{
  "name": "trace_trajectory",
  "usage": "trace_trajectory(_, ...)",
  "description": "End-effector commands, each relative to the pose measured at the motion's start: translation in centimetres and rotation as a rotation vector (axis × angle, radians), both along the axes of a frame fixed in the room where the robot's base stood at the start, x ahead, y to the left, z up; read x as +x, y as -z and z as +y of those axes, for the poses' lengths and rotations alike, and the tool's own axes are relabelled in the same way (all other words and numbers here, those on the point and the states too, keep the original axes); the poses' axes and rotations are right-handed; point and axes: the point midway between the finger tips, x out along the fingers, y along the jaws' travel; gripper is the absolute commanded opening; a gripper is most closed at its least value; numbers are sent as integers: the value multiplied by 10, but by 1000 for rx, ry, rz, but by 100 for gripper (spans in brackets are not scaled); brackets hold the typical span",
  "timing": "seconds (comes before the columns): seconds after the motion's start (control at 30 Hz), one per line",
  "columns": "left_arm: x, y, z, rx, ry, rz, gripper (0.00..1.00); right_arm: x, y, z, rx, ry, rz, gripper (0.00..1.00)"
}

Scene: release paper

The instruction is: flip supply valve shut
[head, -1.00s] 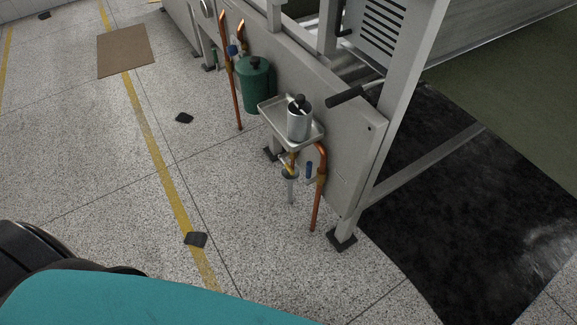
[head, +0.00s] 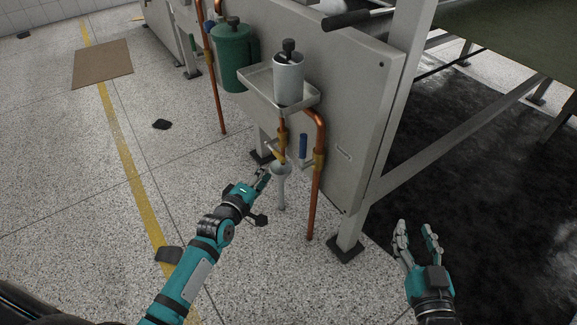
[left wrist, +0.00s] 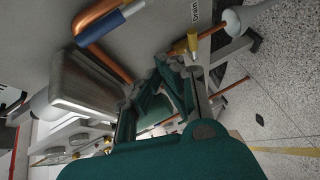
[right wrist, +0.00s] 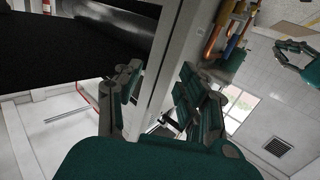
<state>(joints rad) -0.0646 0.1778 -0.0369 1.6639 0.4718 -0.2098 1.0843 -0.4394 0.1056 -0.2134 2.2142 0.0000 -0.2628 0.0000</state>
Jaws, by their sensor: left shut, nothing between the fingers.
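A blue lever handle (head: 303,147) stands upright beside a brass fitting on the near copper pipe (head: 315,200). It also shows in the left wrist view (left wrist: 110,22). A second blue handle (head: 209,25) is on the far copper pipes. I cannot read which one is the supply valve. My left gripper (head: 264,177) is shut and empty, left of and below the near blue handle, beside the white drain funnel (head: 281,172) in the picture. I cannot tell whether it touches the funnel. My right gripper (head: 416,230) is open and empty, low at the right, away from the valves.
A metal tray (head: 262,92) with a silver canister (head: 289,80) overhangs the near pipes. A green canister (head: 232,55) stands behind it. The machine's grey panel (head: 340,110) and leg (head: 352,225) bound the right. Open floor (head: 110,220) lies left.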

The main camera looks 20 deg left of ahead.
Motion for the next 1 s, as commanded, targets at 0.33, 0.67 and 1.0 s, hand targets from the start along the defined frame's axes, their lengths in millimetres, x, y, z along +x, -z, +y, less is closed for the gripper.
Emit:
trace_trajectory(0.33,11,-58,0,-208,-2,-158,0,-22,-69,-3,49,-4,-194,40)
trace_trajectory(0.67,13,-57,-1,-206,-2,-157,0,-22,-71,-3,52,-5,-205,40)
trace_trajectory(1.0,54,-55,-6,-206,-3,-159,0,-34,-117,1,131,-21,-487,40)
